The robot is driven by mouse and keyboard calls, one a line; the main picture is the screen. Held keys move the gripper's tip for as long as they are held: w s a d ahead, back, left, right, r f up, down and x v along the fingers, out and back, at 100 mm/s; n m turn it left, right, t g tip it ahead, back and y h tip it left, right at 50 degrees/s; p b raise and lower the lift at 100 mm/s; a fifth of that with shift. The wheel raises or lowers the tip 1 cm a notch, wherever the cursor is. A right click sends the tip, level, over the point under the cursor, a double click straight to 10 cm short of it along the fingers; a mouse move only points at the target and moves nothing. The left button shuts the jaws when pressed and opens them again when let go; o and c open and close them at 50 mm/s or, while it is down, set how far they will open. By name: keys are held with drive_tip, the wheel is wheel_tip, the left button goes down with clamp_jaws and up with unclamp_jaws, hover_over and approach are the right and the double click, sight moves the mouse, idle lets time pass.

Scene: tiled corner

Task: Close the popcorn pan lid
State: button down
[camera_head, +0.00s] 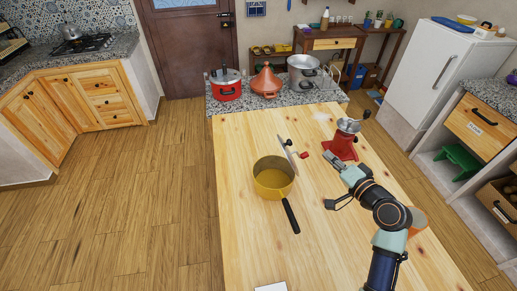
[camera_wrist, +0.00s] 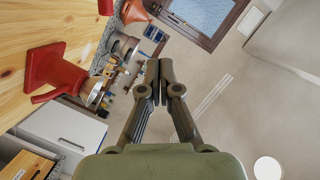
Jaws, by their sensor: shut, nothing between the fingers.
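The popcorn pan (camera_head: 272,181) is a brass-coloured pot with a black handle pointing toward the front of the wooden table. Its lid (camera_head: 289,155) stands tilted up at the pan's far right side, so the pan is open. My gripper (camera_head: 334,163) is to the right of the pan and lid, apart from both, close to a red grinder. In the wrist view my gripper (camera_wrist: 157,78) has its fingers together with nothing between them. The pan and lid do not show in the wrist view.
The red grinder (camera_head: 341,146) stands beside my gripper and also shows in the wrist view (camera_wrist: 52,72). A red pressure cooker (camera_head: 228,91), a tagine (camera_head: 267,83) and a steel pot (camera_head: 303,74) stand on the far counter. The table left of the pan is clear.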

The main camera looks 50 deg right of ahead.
drive_tip(key=w+d+f+m, duration=0.1)
drive_tip(key=w, duration=1)
drive_tip(key=shift+f+t+b, duration=0.3)
drive_tip(key=shift+f+b, duration=0.05)
drive_tip(key=shift+f, duration=0.05)
